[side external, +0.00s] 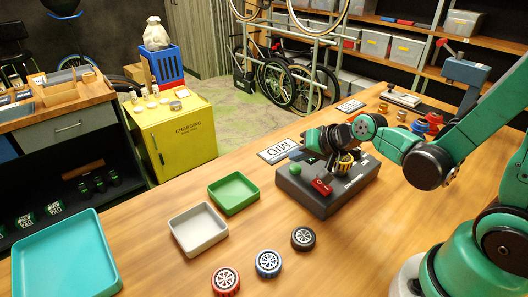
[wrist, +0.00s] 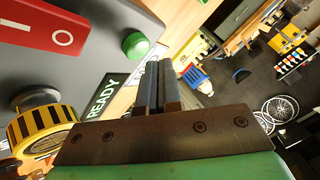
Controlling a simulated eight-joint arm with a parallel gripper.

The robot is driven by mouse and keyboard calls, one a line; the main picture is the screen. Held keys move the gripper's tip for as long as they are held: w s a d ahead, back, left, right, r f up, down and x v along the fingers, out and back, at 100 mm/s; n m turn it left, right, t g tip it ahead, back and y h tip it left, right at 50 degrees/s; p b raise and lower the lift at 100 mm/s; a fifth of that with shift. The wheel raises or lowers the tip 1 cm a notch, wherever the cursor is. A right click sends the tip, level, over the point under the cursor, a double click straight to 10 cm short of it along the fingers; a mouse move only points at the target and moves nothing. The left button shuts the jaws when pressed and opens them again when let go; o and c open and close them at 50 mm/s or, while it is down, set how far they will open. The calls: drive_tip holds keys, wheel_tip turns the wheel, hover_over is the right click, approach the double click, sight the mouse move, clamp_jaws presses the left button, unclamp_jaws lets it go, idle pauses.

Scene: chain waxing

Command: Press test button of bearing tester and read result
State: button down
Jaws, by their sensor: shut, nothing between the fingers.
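The bearing tester (side external: 322,200) is a dark grey box on the wooden bench. Its round green button (side external: 295,169) sits at the left of its top, and shows in the wrist view (wrist: 135,44). A red rocker switch (side external: 321,186) marked O and I is at the front. A yellow-and-black striped part (side external: 345,162) is also on the tester, seen large in the wrist view (wrist: 42,128). The display (wrist: 104,95) reads READY. My gripper (wrist: 159,68) is shut and empty beside the display, apart from the green button in the picture; its exact height is unclear.
Red (side external: 226,280), blue (side external: 268,263) and black (side external: 303,238) wheel-like bearings lie in front of the tester. A green tray (side external: 234,206), a grey tray (side external: 198,244) and a MID sign (side external: 278,151) are nearby.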

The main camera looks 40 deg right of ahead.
drive_tip(key=shift+r, duration=2.5)
drive_tip(key=s+a+r+n+g+h, duration=0.1)
drive_tip(key=s+a+r+n+g, duration=0.1)
drive_tip(key=s+n, duration=0.4)
drive_tip(key=shift+s+a+n, duration=0.2)
drive_tip(key=shift+s+n, duration=0.1)
drive_tip(key=shift+n, duration=0.6)
wheel_tip(320, 180, up, 6)
drive_tip(key=g, duration=0.7)
hover_over(298, 170)
drive_tip(key=shift+s+f, duration=0.1)
